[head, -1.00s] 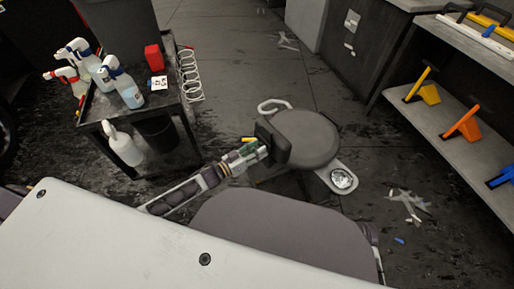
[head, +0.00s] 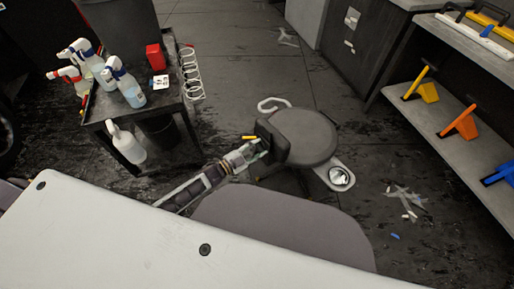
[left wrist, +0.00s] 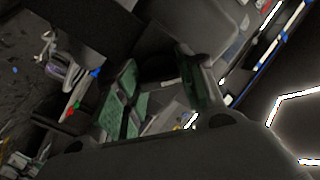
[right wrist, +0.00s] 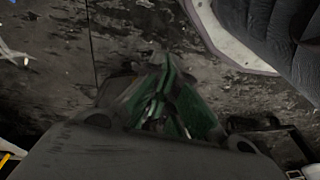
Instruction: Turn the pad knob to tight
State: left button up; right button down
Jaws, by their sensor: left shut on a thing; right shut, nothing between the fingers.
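A round dark grey seat (head: 305,138) stands on the floor in the middle of the head view. A thick dark block (head: 272,143) sits at its left edge, with a small yellow piece (head: 249,137) beside it. In the left wrist view the fingers (left wrist: 160,95) are apart around something dark and blurred. I cannot make out the knob or its setting. My right gripper (right wrist: 165,95) is shut and empty above the dark floor in the right wrist view.
A black cart (head: 165,103) with several spray bottles and a red box stands at the left. A pale arm with a silver cup (head: 340,176) juts from the seat. Shelves (head: 457,115) with coloured tools line the right. Debris (head: 405,200) lies on the floor.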

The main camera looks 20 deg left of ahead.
pick_arm(q)
jog(key=m, duration=0.3)
jog(key=shift+m, duration=0.9)
jog(key=m, duration=0.2)
jog(key=shift+m, duration=0.3)
jog(key=shift+m+b, duration=0.45)
jog(key=shift+m, duration=0.45)
jog(key=m, duration=0.2)
jog(key=shift+f+m+b, duration=0.1)
jog(key=shift+m+b, duration=0.7)
jog(key=shift+m, duration=0.5)
jog(key=m+b, duration=0.1)
jog(key=m, duration=0.2)
jog(key=shift+m+b, duration=0.3)
jog(key=shift+b, duration=0.1)
jog(key=shift+m+b, duration=0.95)
jog(key=shift+m, duration=0.85)
pick_arm(e)
notch_tip(320, 180, up, 9)
jog(key=w+a+t, duration=0.1)
jog(key=shift+a+y, duration=0.4)
jog(key=shift+w+r+t, duration=0.1)
jog(key=shift+t, duration=0.2)
